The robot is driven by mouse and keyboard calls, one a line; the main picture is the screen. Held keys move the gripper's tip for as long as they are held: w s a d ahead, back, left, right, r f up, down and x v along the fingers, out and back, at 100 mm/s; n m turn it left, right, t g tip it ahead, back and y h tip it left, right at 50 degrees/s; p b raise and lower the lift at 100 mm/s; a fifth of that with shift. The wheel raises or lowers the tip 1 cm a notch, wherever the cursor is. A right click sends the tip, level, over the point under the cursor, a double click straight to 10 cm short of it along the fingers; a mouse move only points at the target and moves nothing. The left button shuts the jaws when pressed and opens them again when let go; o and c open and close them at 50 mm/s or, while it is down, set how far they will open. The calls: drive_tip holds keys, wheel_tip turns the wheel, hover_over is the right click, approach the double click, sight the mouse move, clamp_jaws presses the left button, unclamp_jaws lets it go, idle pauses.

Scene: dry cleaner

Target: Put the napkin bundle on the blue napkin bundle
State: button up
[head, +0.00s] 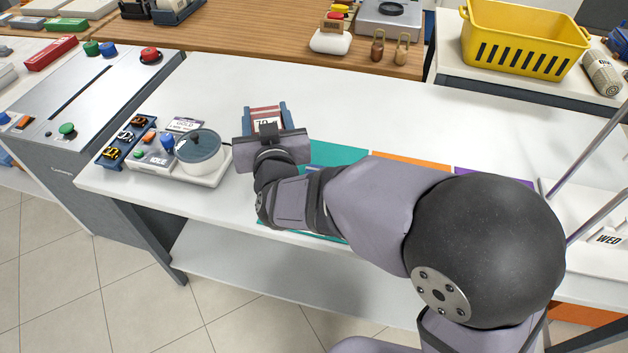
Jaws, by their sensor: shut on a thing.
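Left of my gripper stands a control unit with a round lidded pot (199,150). A teal mat (338,154), an orange mat (415,160) and a purple mat (492,178) lie partly under my arm. A yellow basket (525,40) stands behind. The table behind my gripper is clear.

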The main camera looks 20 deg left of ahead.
sight(318, 169)
drive_tip(key=w+d+f+m+t+h, duration=0.1)
drive_tip(key=w+d+f+m+h, duration=0.2)
drive_tip(key=d+h, duration=0.4)
drive_tip(key=d+f+m, duration=0.1)
drive_tip(key=d+m, duration=0.1)
drive_tip(key=d, duration=0.1)
drive_tip(key=shift+f+t, duration=0.3)
drive_tip(key=shift+f, duration=0.1)
drive_tip(key=shift+f, duration=4.95)
drive_tip(key=shift+f+b, duration=0.15)
drive_tip(key=shift+b, duration=0.15)
drive_tip(key=o, duration=1.1)
drive_tip(key=shift+c, duration=0.2)
